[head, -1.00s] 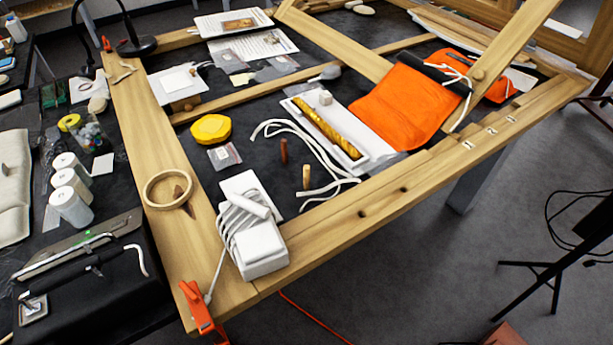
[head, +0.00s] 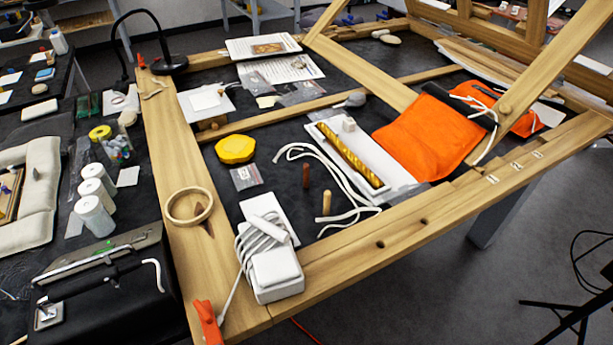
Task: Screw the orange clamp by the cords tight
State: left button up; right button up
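The orange clamp (head: 207,322) sits at the near corner of the wooden frame, at the bottom of the head view. Its lower part is cut off by the picture's edge, so I cannot tell how tight it is. White cords (head: 262,240) lie coiled on and around a white box (head: 277,276) just right of the clamp. One cord runs down from the coil toward the clamp. Neither of my grippers is in view.
The wooden frame (head: 345,262) spans the table. A wooden ring (head: 172,212) lies on its left beam. A black case (head: 110,300) stands at the lower left, with white jars (head: 94,216) behind it. Grey floor (head: 450,290) is open at the lower right.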

aim_at(206, 315)
jog(key=u, duration=1)
